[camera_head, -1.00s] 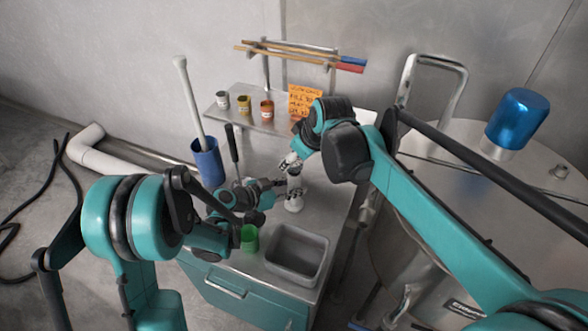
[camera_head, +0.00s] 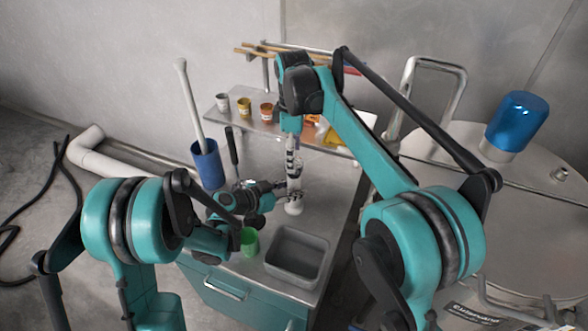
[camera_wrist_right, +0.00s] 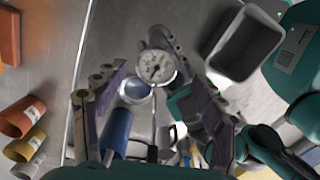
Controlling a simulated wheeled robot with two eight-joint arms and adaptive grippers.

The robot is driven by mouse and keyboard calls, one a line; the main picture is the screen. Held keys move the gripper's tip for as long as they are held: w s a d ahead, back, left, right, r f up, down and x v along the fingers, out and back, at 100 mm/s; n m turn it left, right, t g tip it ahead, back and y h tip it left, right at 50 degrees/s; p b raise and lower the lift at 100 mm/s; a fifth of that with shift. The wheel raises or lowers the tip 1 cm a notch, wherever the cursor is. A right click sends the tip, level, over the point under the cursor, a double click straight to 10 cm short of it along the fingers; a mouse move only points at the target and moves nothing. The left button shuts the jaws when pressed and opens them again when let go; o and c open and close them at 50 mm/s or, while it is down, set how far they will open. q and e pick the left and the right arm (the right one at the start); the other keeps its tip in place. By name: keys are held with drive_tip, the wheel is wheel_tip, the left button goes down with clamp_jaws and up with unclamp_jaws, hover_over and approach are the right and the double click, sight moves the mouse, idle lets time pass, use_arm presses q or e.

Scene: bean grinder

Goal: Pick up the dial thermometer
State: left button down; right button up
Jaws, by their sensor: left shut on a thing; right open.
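My right gripper is open. In the head view it points down above the worktop (camera_head: 293,172), and I cannot make out the thermometer there. My left gripper (camera_head: 277,189) is shut beside a small white object (camera_head: 294,207); it seems to hold this, but the contact is partly hidden by the dark fingers and the right gripper.
A grey tub (camera_head: 297,255) and a green cup (camera_head: 250,240) stand near the worktop's front. A blue bin (camera_head: 208,165) with a long white rod is at left. Several small cups, including an orange one (camera_head: 266,111), stand on the rear shelf. A metal drum is at right.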

drive_tip(key=f, duration=0.5)
drive_tip(key=shift+w+d+f, duration=0.2)
drive_tip(key=shift+f, duration=0.1)
drive_tip(key=c, duration=1.3)
